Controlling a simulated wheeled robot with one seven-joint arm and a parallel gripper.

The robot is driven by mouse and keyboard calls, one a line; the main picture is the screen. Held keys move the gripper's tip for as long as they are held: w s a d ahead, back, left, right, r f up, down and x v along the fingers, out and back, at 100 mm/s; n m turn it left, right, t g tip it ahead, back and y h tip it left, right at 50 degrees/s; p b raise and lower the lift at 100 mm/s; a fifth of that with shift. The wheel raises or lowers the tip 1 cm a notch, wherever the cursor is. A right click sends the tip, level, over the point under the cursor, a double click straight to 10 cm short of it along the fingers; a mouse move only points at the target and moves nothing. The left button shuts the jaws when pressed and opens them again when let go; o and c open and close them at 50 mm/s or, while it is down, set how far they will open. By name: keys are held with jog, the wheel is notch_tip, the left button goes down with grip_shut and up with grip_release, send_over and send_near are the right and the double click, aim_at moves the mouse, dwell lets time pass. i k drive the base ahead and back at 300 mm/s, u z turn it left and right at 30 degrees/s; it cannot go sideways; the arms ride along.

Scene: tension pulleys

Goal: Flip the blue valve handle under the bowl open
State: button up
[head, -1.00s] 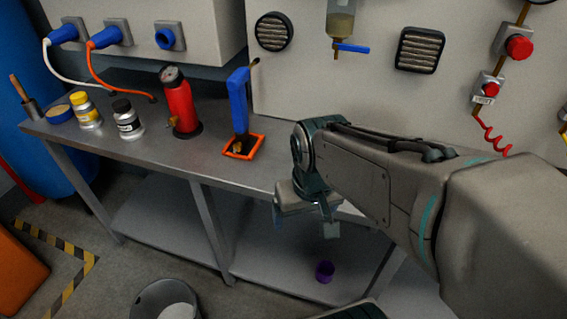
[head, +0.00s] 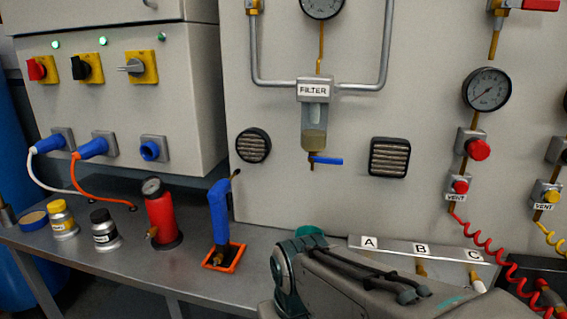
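The blue valve handle (head: 327,161) sticks out level to the right from the brass fitting (head: 312,163) under the filter bowl (head: 314,128). The bowl is clear, holds brownish liquid, and hangs below a block labelled FILTER. My arm comes in from the bottom right, with its bend below the bowl in the head view. My gripper is out of sight, hidden beyond the bottom edge or behind my arm. Nothing of mine touches the handle.
Round vent (head: 253,145) and square vent (head: 389,156) flank the bowl. On the bench (head: 120,255) stand a red cylinder (head: 160,213), a blue upright tool (head: 219,210) in an orange tray, and jars. A rack labelled A, B, C (head: 420,250) sits right. Red coiled hose (head: 480,238) hangs right.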

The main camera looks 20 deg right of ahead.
aim_at(311, 158)
jog(key=z, duration=1.85)
jog(key=k, duration=0.8)
jog(key=u, duration=1.2)
jog(key=i, duration=0.5)
jog(key=u, duration=0.05)
